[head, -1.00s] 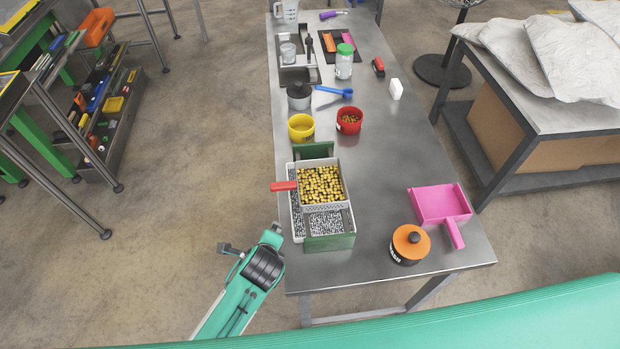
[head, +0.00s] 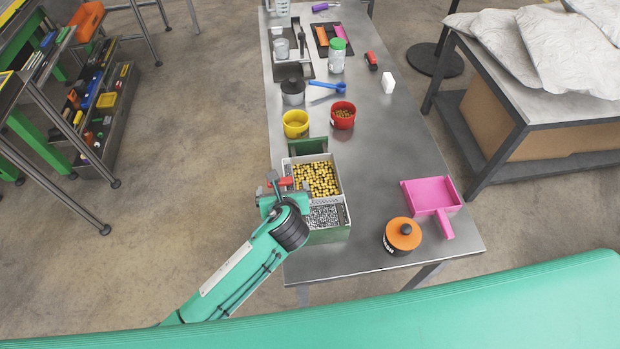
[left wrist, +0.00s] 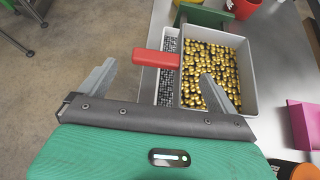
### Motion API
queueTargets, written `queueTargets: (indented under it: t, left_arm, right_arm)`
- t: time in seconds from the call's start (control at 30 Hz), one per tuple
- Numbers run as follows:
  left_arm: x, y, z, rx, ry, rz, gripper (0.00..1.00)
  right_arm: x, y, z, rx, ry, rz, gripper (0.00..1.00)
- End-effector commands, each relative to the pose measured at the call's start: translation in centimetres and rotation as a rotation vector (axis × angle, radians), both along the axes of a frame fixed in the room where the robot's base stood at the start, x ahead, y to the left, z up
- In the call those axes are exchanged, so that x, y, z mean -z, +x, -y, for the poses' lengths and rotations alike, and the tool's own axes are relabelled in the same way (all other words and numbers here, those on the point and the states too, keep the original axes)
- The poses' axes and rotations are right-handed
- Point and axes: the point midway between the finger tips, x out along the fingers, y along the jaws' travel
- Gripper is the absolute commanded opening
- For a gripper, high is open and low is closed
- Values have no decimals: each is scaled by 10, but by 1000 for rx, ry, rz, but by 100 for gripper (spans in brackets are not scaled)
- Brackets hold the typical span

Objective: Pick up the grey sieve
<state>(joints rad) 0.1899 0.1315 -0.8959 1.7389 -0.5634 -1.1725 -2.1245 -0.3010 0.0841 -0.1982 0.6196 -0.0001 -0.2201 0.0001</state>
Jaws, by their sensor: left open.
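The grey sieve (head: 337,177) holds yellow-gold balls and has a red handle (head: 284,182) sticking out to the left. It sits on a box of grey pellets (head: 326,216) with green end panels. In the left wrist view the red handle (left wrist: 157,59) lies crosswise just ahead of and between the fingertips, beside the sieve's balls (left wrist: 208,70). My left gripper (head: 276,184) is open and empty, at the handle; its fingers also show in the left wrist view (left wrist: 157,80). Whether a finger touches the handle I cannot tell. My right gripper is not in view.
A yellow cup (head: 296,124) and a red cup (head: 343,115) stand behind the box. A pink dustpan (head: 425,195) and an orange-lidded pot (head: 403,236) stand to the right. The steel table (head: 376,160) is clear between them.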

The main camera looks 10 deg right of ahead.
Motion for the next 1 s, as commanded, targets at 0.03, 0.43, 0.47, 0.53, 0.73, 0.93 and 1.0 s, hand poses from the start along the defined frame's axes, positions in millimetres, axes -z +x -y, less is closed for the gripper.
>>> queueTargets:
  t: [0.03,0.43,0.47,0.53,0.73,0.93,1.0]
  left_arm:
    - [2,6,0,-2,1,-1,95]
    - [17,29,-2,-2,-1,-3,95]
    - [18,32,-3,-3,-1,-3,95]
    - [23,39,-4,-3,-1,-3,95]
    - [36,54,-3,-1,-2,-2,95]
    - [39,58,-3,0,-2,-2,95]
    - [39,57,-3,0,-2,-1,95]
  right_arm:
    - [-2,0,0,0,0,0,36]
    - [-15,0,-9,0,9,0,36]
    - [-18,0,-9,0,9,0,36]
    - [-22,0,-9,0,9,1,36]
    - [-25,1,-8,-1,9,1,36]
    - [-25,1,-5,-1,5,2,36]
    - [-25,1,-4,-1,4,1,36]
